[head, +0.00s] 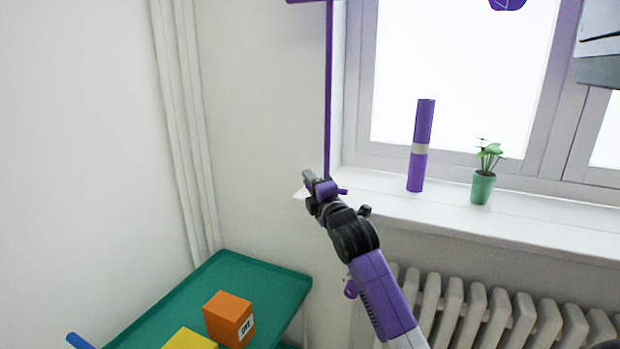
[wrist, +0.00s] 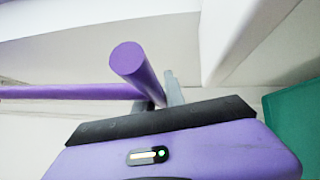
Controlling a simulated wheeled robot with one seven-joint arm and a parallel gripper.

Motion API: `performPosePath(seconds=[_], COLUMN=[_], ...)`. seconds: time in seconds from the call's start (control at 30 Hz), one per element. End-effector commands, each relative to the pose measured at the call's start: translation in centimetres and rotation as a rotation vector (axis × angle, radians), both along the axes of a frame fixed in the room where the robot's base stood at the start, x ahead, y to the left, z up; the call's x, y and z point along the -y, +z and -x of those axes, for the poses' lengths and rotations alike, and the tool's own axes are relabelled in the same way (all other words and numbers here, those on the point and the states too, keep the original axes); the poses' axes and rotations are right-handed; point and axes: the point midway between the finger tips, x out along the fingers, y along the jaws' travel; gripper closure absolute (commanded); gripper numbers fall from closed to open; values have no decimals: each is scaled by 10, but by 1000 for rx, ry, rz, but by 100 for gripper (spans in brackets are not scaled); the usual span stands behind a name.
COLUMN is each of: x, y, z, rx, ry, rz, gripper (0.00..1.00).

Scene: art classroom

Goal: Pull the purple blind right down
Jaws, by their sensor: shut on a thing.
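A long thin purple pull rod (head: 328,90) hangs along the left side of the window, from a purple bar (head: 308,1) at the top edge of the head view. My gripper (head: 314,186) is at its lower end, beside the left end of the window sill. It is shut on a purple handle (wrist: 138,72), whose round end faces the wrist camera. The rod also shows in the wrist view (wrist: 70,92), running off to the left. The fingers are partly hidden behind the handle and my gripper's body. The blind's cloth cannot be made out; the window glass is bare.
A purple tube with a pale band (head: 420,145) and a potted plant (head: 484,180) stand on the white sill (head: 540,217). A radiator (head: 480,310) is below. A green table (head: 180,290) at lower left holds an orange box (head: 226,316) and a yellow one (head: 190,341).

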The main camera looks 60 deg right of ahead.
Motion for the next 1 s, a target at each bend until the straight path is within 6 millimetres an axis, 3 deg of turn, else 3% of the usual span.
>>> performPosePath(seconds=[0.1, 0.53, 0.57, 0.67, 1.0], x=[0, 0, 0, 0, -1], y=[-10, -11, -10, -10, -10], z=[0, 0, 0, 0, 1], rx=[-1, -1, -1, -1, 0], ry=[0, -1, -1, 0, 0], rz=[-2, -1, -1, -1, 0], gripper=[100, 100, 82, 64, 64])
